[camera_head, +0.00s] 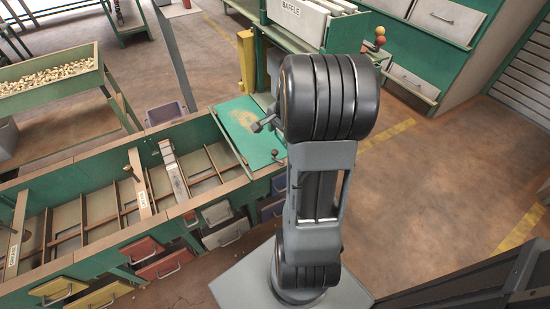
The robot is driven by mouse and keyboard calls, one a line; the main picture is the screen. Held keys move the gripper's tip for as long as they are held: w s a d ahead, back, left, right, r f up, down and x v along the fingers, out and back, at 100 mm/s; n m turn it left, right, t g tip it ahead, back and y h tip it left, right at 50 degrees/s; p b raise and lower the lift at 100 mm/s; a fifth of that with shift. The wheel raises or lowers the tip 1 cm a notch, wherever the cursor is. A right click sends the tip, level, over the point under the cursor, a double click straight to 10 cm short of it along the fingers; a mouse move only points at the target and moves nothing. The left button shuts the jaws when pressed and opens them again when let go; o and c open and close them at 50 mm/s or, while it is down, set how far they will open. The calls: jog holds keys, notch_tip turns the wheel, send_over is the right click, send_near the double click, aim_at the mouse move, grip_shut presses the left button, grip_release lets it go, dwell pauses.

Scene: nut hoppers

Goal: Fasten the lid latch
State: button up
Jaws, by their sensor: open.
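A green lid (229,113) with a worn tan patch lies flat and closed over the right end of the long green hopper bench. A small dark round knob (275,154) stands near its front right edge; I cannot tell if it belongs to the latch. No latch shows clearly. My arm stands upright in front and covers the lid's right side. Part of my gripper (264,123) shows as a small grey piece left of the dark upper joint, over the lid. It is open, and nothing shows held in it. Its exact height above the lid is unclear.
Open bench compartments with dividers (171,168) run left of the lid. Coloured drawers (227,233) sit below, some pulled out. A green cabinet with a BAFFLE panel (297,20) stands behind. A nut-filled tray (48,77) is at left. Floor at right is clear.

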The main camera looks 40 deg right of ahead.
aim_at(276, 151)
jog(key=f+b, duration=0.1)
jog(key=f, duration=0.3)
jog(key=w+f+b, duration=0.1)
jog(key=f+b, duration=0.1)
jog(key=f, duration=0.2)
jog(key=w+f+b, duration=0.1)
jog(key=f, duration=0.3)
jog(key=shift+w+a+f, duration=0.2)
jog(key=shift+a+f, duration=0.05)
jog(key=shift+f, duration=0.1)
jog(key=shift+c, duration=0.3)
jog(key=c, duration=0.8)
jog(key=shift+d+r+m+p, duration=0.15)
jog(key=shift+r+m+p, duration=0.05)
jog(key=shift+m+p, duration=0.45)
jog(key=shift+c, duration=0.2)
jog(key=shift+d+m+h+p, duration=0.3)
jog(key=shift+m+p, duration=0.65)
jog(key=shift+p, duration=0.3)
jog(key=shift+d+f+m+h+p, duration=0.1)
jog(key=shift+d+m+h+p, duration=0.1)
jog(key=shift+m+p, duration=0.55)
jog(key=shift+d+f+m+h+p, duration=0.1)
jog(key=shift+d+m+p, duration=0.05)
jog(key=shift+m+p, duration=0.6)
